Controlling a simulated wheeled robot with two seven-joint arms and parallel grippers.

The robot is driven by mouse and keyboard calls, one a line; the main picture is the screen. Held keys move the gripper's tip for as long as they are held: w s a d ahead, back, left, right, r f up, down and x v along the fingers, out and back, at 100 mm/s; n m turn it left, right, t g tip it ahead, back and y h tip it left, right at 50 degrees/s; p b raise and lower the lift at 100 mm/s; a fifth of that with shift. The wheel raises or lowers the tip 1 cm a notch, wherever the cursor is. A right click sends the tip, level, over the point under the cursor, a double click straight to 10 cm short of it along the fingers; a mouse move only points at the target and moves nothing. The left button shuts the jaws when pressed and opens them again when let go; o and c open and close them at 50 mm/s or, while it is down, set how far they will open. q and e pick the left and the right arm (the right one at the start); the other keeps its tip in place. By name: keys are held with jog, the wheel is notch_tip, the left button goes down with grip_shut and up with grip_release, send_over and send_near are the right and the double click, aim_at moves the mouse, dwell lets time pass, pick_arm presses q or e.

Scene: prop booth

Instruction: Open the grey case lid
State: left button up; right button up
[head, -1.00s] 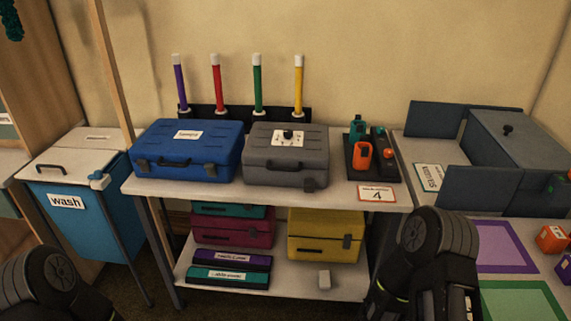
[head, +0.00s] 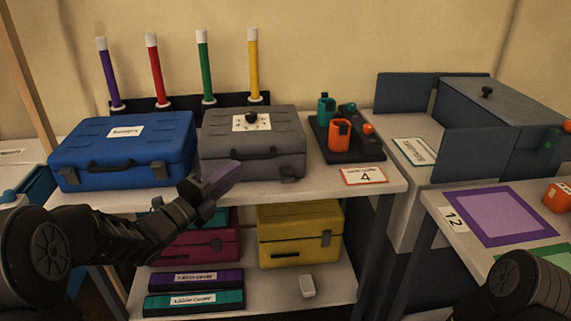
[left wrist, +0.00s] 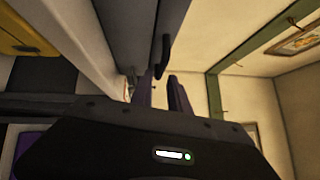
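The grey case (head: 253,142) stands on the tabletop, right of the blue case. Its lid is down. A white label with a black knob (head: 251,118) is on top, and a dark handle and a latch (head: 290,173) are on its front. My left gripper (head: 222,180) is just in front of the grey case's lower left front, apart from it as far as I can tell. In the left wrist view its two fingers (left wrist: 164,92) stand apart with nothing between them, and a dark handle (left wrist: 163,56) shows beyond them. My right gripper is out of view; only part of that arm shows.
The blue case (head: 124,148) stands close on the left. Coloured tubes (head: 204,68) stand behind. Below, a shelf holds a yellow case (head: 300,238).

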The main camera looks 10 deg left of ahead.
aim_at(253, 158)
pick_arm(q)
jog(key=shift+s+d+r, duration=0.1)
jog(key=shift+r, duration=0.1)
jog(key=x, duration=0.7)
jog(key=shift+w+d+p, duration=0.15)
jog(key=shift+w+p, duration=0.15)
jog(key=shift+c, duration=0.5)
grip_shut()
dwell(0.8)
